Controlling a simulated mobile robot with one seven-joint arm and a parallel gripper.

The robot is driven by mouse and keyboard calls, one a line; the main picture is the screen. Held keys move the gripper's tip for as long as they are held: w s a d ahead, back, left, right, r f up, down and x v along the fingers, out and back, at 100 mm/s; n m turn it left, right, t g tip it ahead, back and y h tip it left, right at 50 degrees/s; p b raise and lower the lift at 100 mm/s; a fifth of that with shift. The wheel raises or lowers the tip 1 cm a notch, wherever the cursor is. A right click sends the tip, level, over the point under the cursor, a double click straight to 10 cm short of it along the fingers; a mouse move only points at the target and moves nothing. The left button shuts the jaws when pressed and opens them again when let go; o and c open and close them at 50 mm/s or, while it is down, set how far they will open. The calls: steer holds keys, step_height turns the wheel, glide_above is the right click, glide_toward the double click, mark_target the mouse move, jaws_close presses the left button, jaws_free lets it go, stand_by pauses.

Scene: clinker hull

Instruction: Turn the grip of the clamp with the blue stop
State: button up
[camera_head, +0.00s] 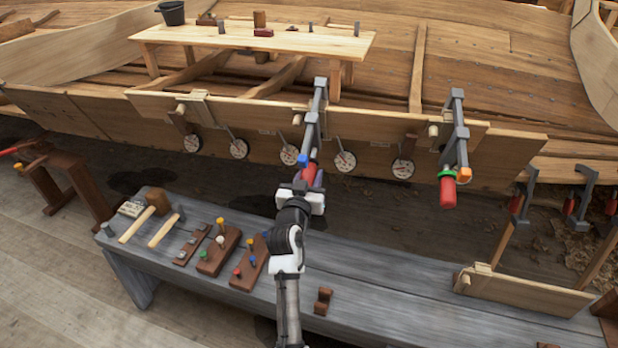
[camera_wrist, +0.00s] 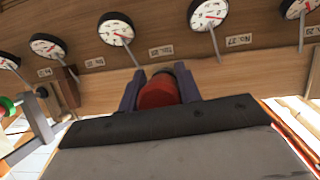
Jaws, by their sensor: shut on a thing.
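The clamp with the blue stop (camera_head: 303,160) hangs on the plank edge near the middle of the head view, its grey bar reaching up over the planking. Its red grip (camera_head: 309,172) points down toward me. My gripper (camera_head: 308,186) is shut on this red grip. In the wrist view, the red grip (camera_wrist: 158,92) sits between the two dark fingers of my gripper (camera_wrist: 160,90). The blue stop does not show in the wrist view. The lower end of the grip is hidden by my gripper.
A second clamp (camera_head: 458,140) with orange and green parts and a red grip hangs to the right. Several dials (camera_head: 345,162) hang along the plank. A grey bench (camera_head: 400,270) with mallets (camera_head: 138,223) and brown blocks stands below. Several more clamps (camera_head: 577,205) are at far right.

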steer(key=shift+f+b, duration=0.1)
steer(key=shift+b, duration=0.2)
steer(key=n+h+b, duration=0.2)
steer(key=b, duration=0.1)
steer(key=shift+d+b, duration=0.15)
steer(key=shift+b, duration=0.2)
steer(key=n+h+b, duration=0.2)
steer(key=shift+s+d+g+h+b, duration=0.1)
steer(key=shift+d+g+h+b, duration=0.05)
steer(key=shift+g+h+b, duration=0.2)
steer(key=shift+r+n+h+b, duration=0.25)
steer(key=shift+n+b, duration=0.05)
steer(key=shift+b, duration=0.1)
steer(key=shift+r, duration=0.1)
steer(key=o, duration=1)
